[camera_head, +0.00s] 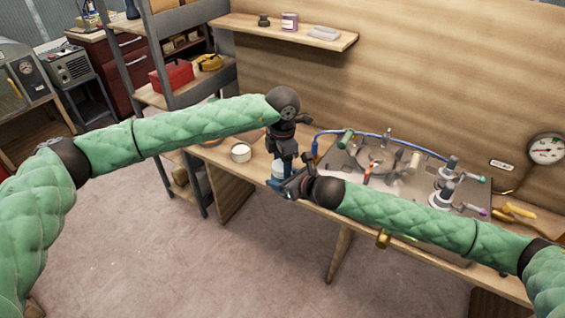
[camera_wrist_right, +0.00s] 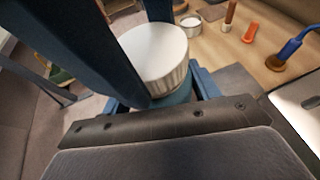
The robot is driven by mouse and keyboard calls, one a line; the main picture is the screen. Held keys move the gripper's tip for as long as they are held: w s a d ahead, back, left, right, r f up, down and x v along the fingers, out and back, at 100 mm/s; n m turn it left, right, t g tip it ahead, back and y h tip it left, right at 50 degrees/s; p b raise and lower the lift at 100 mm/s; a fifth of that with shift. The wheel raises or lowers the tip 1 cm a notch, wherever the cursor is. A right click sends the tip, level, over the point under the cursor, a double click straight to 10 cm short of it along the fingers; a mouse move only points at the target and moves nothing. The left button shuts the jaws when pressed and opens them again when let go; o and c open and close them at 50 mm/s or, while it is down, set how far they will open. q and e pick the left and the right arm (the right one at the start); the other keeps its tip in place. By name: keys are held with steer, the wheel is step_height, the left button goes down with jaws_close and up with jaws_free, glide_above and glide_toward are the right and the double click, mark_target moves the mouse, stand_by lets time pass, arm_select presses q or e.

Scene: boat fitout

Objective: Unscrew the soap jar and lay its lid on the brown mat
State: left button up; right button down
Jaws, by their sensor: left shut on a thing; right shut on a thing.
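The soap jar shows in the right wrist view with a white ribbed lid (camera_wrist_right: 155,58) on a blue body (camera_wrist_right: 180,96). In the head view the jar (camera_head: 278,170) is a small pale and blue shape, mostly hidden between my grippers at the workbench's front edge. My left gripper (camera_head: 281,160) reaches down from above and is shut on the lid; its dark blue fingers flank it in the wrist view. My right gripper (camera_head: 279,182) is shut on the jar body from the side. The lid sits on the body with no clear gap. I cannot make out the brown mat for certain.
A round white-topped tin (camera_head: 240,152) stands on the bench left of the grippers. A metal plate with fittings and a blue hose (camera_head: 385,136) lies to the right. A shelf (camera_head: 270,30) hangs on the back wall; a grey rack (camera_head: 150,62) stands left.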

arm_select(q)
steer(key=shift+w+d, duration=0.1)
steer(key=o, duration=0.9)
steer(key=shift+o, duration=0.8)
steer(key=shift+s, duration=0.25)
steer(key=shift+r, duration=0.1)
